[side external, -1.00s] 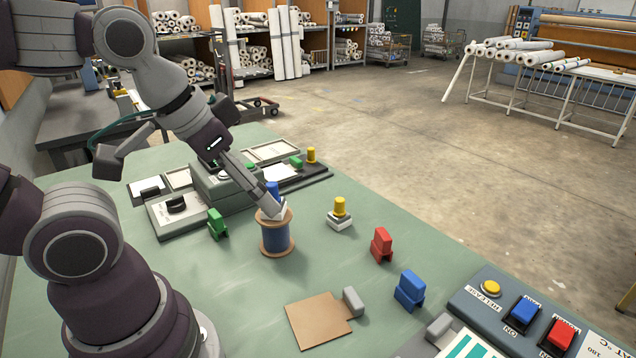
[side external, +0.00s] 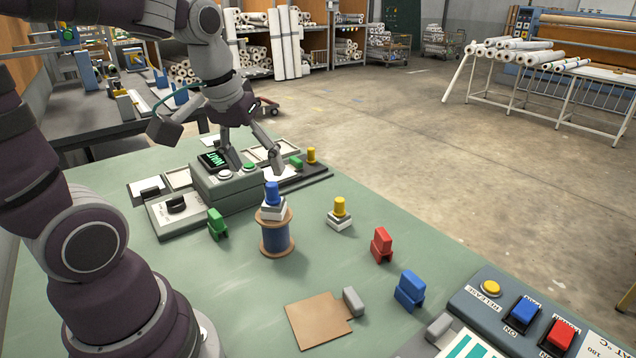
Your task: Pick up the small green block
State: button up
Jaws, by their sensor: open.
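A green block (side external: 217,224) with legs stands on the green table, left of the wooden spool.
A blue-knobbed white piece (side external: 273,200) stands on the spool (side external: 277,238). The control box (side external: 228,187) has a lit display. A yellow-knobbed piece (side external: 339,213), red block (side external: 381,245), blue block (side external: 409,290) and brown plate (side external: 318,320) lie around.

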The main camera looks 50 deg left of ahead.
jog(key=a+f+n+g, duration=0.2)
jog(key=a+f+n, duration=0.2)
jog(key=a+n, duration=0.4)
jog(key=n+g+h, duration=0.1)
jog(key=n, duration=0.2)
send_over(214, 213)
jog(key=f, duration=0.5)
jog(key=shift+w+d+f, duration=0.2)
jog(key=shift+f, duration=0.05)
jog(key=shift+n, duration=0.3)
jog(key=f, duration=1)
jog(key=shift+s+a+f, duration=0.2)
jog(key=shift+f, duration=0.1)
jog(key=c, duration=1)
